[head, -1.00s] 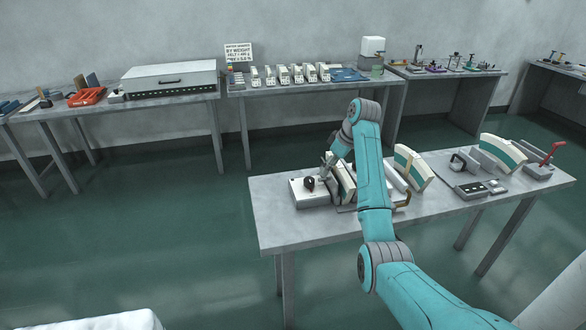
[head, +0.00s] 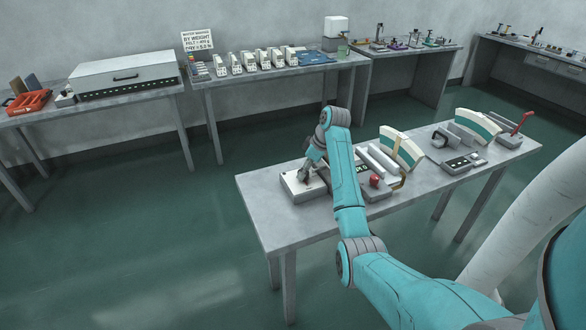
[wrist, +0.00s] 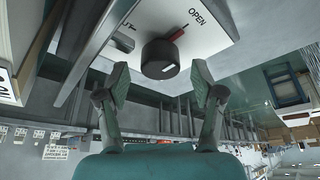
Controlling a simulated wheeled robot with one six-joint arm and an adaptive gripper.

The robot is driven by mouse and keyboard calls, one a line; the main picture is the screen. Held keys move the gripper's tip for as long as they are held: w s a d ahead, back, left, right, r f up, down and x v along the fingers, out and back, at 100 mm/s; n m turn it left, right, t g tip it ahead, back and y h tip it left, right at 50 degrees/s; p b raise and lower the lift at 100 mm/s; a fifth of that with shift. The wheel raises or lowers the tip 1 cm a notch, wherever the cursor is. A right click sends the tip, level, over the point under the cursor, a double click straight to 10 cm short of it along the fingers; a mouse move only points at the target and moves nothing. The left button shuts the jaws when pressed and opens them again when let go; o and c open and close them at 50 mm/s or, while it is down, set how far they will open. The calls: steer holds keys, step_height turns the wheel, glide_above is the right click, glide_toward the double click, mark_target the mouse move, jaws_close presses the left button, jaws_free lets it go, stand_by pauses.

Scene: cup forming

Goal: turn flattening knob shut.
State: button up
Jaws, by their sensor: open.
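The black round flattening knob (wrist: 160,58) sits on a pale panel (wrist: 205,38) in the wrist view. The panel reads OPEN at the upper right and a partly hidden word ending in UT at the left. A red pointer (wrist: 176,35) beside the knob lies on the OPEN side. My gripper (wrist: 160,82) is open, with one finger on either side of the knob and nothing held. I cannot tell whether a finger touches it. In the head view my gripper (head: 306,176) is over the pale knob box (head: 291,190), and it largely hides the knob.
The grey table (head: 265,207) has free surface in front of the knob box. A red ball handle (head: 375,181) stands just right of my arm. Curved white-and-green pieces (head: 401,148) and a red lever (head: 524,120) are farther right.

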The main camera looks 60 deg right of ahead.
steer(key=shift+w+f, duration=0.15)
steer(key=shift+f, duration=0.25)
steer(key=c, duration=1.1)
